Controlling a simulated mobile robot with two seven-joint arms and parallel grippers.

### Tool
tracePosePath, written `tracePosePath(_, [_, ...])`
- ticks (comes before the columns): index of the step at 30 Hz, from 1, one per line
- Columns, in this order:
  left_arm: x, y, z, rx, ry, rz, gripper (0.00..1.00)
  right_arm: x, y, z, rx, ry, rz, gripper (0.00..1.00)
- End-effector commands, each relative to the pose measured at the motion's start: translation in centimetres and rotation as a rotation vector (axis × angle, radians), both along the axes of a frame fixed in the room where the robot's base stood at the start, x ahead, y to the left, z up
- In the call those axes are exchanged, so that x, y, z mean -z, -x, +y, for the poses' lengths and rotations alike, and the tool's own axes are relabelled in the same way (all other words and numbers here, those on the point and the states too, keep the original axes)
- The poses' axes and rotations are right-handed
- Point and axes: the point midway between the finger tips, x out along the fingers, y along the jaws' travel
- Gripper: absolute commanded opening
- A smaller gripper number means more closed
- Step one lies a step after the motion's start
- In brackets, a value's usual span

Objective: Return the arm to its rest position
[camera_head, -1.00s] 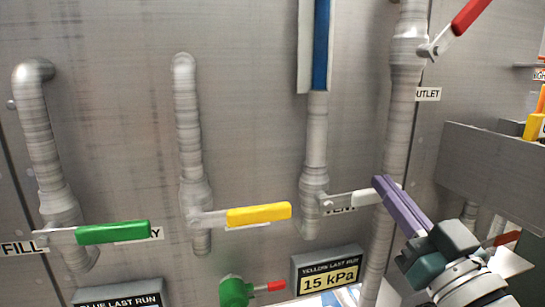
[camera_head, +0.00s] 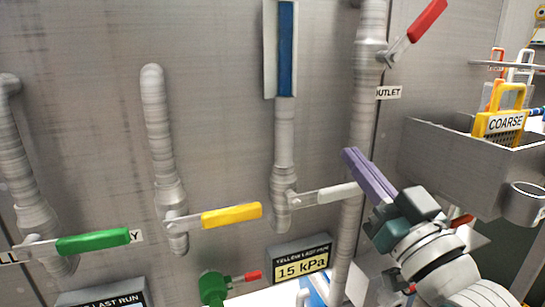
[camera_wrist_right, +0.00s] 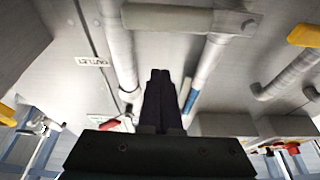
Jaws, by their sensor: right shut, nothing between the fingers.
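My right gripper (camera_head: 350,155) shows in the head view at the right of centre. Its purple fingers are together, with nothing between them, and point up and to the left. The fingers overlap the right end of the white-handled lever (camera_head: 335,194) in the picture; I cannot tell whether they touch. The right wrist view shows the same fingers (camera_wrist_right: 160,75) dark and closed, pointing toward the pipes. My left gripper is not in view.
On the metal wall are a green lever (camera_head: 93,242), a yellow lever (camera_head: 231,215) and a raised red lever (camera_head: 427,20). A yellow-run display (camera_head: 300,265) reads 15 kPa.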

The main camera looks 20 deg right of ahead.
Motion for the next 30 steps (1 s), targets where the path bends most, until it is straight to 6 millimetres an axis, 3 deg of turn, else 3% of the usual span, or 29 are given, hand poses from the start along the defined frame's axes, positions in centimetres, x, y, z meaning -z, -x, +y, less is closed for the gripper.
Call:
tracePosePath(1, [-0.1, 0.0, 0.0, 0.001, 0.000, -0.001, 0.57, 1.3, 1.6, -0.1, 0.001, 0.000, 0.020, 0.00])
tracePosePath(9, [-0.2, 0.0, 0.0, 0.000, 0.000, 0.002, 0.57, 3.2, 7.0, -0.3, 0.001, 0.000, 0.015, 0.00])
tracePosePath(15, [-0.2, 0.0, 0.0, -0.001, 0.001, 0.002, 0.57, 3.7, 8.6, -0.4, 0.002, 0.000, 0.011, 0.00])
tracePosePath(20, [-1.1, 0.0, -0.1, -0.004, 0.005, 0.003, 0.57, 3.2, 8.6, -0.2, 0.001, 0.001, 0.034, 0.00])
tracePosePath(23, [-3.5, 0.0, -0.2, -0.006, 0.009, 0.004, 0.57, 1.6, 8.1, 0.3, -0.001, 0.006, 0.121, 0.00])
tracePosePath(27, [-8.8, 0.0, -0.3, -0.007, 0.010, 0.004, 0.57, -1.3, 7.5, 1.8, -0.010, 0.026, 0.360, 0.00])
tracePosePath(30, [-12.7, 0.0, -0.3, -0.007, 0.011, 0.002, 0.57, -3.1, 8.3, 2.9, -0.019, 0.049, 0.564, 0.00])
